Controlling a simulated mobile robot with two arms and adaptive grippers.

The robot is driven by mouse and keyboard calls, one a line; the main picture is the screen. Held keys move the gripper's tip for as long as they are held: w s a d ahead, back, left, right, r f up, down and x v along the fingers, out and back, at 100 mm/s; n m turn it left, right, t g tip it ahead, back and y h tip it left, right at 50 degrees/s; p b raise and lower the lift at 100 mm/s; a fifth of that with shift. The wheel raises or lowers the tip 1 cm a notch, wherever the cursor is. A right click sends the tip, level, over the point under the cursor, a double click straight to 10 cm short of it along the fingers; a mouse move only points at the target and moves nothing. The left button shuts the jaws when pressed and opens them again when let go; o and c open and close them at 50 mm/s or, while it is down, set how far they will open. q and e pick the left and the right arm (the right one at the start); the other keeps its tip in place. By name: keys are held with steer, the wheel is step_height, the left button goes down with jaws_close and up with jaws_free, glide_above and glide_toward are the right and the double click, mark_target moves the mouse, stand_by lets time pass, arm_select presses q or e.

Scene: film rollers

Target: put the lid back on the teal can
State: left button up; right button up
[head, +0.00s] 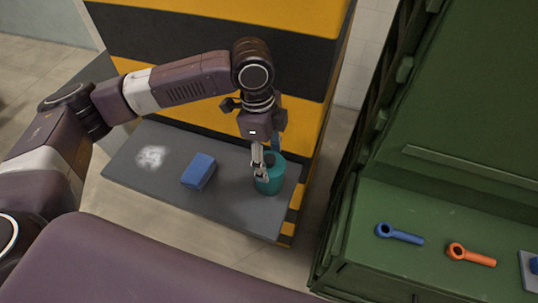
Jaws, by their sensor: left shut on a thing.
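The teal can (270,185) stands upright near the right end of a grey shelf. My left gripper (263,163) comes down from above at the can's top and is shut on what looks like the dark knob of the lid. The fingers cover much of the lid, so I cannot tell whether it sits flush on the can or just above it. My right gripper is not in view.
A blue block (199,171) lies on the grey shelf (228,205) left of the can, with a white powdery patch (151,156) farther left. A yellow-and-black striped block rises behind. A green cabinet at right holds a blue wrench-like part (400,234) and an orange one (471,255).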

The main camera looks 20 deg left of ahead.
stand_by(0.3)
arm_select(q)
steer(key=o, duration=1.7)
steer(key=shift+r+p, duration=3.55)
steer(key=shift+p, duration=0.85)
jaws_close()
steer(key=shift+f, duration=0.2)
